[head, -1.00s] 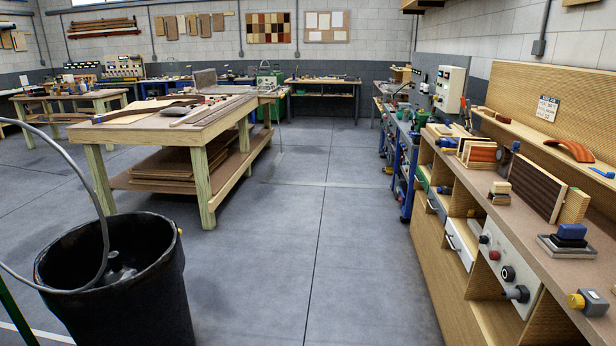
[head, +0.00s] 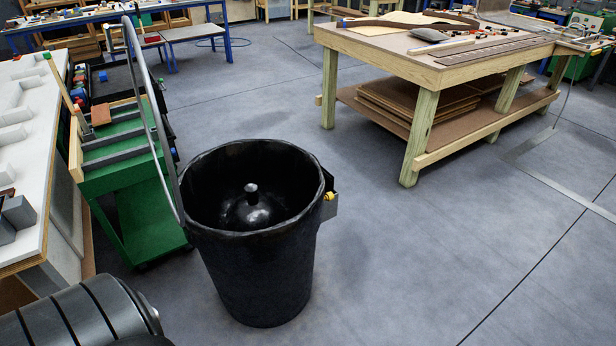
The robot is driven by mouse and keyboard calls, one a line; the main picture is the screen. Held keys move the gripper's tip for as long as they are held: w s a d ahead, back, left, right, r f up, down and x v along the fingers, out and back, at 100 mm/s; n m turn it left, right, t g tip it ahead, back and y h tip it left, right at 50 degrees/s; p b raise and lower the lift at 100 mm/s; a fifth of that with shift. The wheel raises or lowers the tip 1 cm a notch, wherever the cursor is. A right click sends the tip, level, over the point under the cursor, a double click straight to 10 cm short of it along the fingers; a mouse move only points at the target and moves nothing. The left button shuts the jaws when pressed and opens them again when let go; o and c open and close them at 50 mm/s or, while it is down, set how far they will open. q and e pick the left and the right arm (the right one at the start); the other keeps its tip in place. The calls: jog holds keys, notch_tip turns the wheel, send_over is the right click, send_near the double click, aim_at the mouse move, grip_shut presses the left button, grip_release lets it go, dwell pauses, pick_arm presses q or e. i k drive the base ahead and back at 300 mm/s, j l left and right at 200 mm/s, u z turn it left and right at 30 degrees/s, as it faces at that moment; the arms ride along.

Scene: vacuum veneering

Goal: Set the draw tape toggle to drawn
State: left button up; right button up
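A black tub-like bin (head: 258,270) stands upright on the floor in the middle of the head view, its mouth open. Inside the bin is a dark knob-topped shape (head: 252,197). A tall dark hoop (head: 148,90) rises at the bin's left side. Neither of my grippers is in view.
A green cart (head: 135,195) stands left of the bin, beside a white-topped bench (head: 28,150). A wooden worktable (head: 440,68) with sheets and tools on top stands behind to the right. Grey floor (head: 420,270) is clear in front and to the right of the bin.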

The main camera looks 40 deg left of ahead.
aim_at(329, 198)
jog(key=i+l+u, duration=0.2)
jog(key=u, duration=0.15)
jog(key=i+l+u, duration=0.55)
jog(key=u, duration=0.15)
jog(key=i+l+u, duration=0.15)
jog(key=l+u, duration=0.2)
jog(key=i+l+u, duration=0.1)
jog(key=l+u, duration=0.95)
jog(key=l, duration=0.2)
jog(key=k+l+u, duration=0.15)
jog(key=l, duration=0.3)
jog(key=k+l+u, duration=0.15)
jog(key=l, duration=0.25)
jog(key=k+l+u, duration=0.1)
jog(key=k+l, duration=0.3)
jog(key=k, duration=0.05)
